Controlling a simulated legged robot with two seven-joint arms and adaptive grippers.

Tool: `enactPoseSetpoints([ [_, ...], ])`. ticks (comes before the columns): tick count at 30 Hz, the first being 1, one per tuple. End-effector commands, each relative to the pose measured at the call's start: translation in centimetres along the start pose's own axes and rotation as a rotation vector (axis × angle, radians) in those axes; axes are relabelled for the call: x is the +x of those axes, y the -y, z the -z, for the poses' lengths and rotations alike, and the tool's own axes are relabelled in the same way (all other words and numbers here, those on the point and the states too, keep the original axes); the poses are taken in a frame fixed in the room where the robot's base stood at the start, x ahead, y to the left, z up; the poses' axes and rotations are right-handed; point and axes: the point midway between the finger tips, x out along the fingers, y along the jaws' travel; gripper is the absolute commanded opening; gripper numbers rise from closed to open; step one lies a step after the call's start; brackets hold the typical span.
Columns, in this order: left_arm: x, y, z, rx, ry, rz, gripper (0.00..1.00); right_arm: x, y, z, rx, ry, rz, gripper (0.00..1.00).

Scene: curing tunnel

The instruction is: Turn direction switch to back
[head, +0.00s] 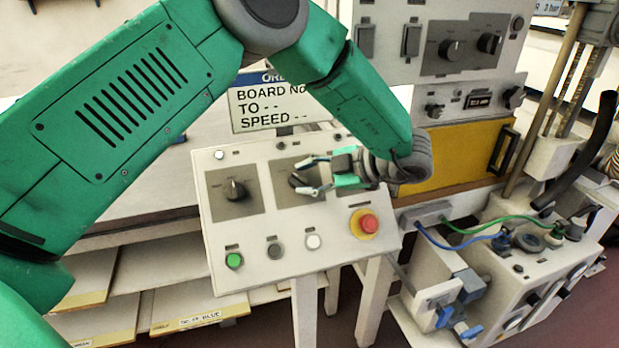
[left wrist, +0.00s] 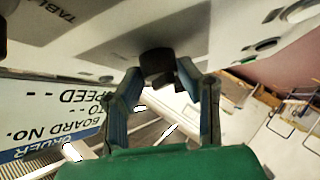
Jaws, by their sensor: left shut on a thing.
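A sloped white control panel (head: 275,230) carries two black rotary knobs on grey plates. My left gripper (head: 310,177) is at the right one of these, a black switch knob (head: 296,181), with one finger above it and one below it in the head view. In the left wrist view the black switch knob (left wrist: 157,66) sits between the two fingertips of the left gripper (left wrist: 165,78), which is shut on it. The fingers partly hide the knob in the head view, and its label and exact pointing direction are not readable. My right gripper is not in view.
The other black knob (head: 235,189) is left of it. A red emergency button (head: 368,224) on yellow and a green button (head: 234,261) are lower on the panel. An order sign (head: 275,105) stands behind. A machine with hoses (head: 530,270) is at right.

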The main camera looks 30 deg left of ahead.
Motion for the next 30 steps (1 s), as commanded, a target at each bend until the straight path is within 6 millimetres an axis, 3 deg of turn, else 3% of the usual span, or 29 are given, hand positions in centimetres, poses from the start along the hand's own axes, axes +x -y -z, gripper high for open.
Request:
enactPoseSetpoints([
  [10,0.3,0.3,-0.2,0.003,0.000,0.006,0.02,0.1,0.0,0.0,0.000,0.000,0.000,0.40],
  [11,0.3,0.3,-0.2,0.003,0.000,0.006,0.38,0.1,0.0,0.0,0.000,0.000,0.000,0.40],
  [12,0.2,0.3,-0.1,0.003,0.000,0.006,0.51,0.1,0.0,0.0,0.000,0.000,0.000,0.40],
  [26,-0.3,0.3,0.1,0.000,-0.001,0.000,0.51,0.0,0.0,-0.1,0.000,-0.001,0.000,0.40],
  [30,-1.3,0.2,0.1,-0.001,0.000,-0.001,0.51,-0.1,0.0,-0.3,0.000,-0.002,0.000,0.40],
])
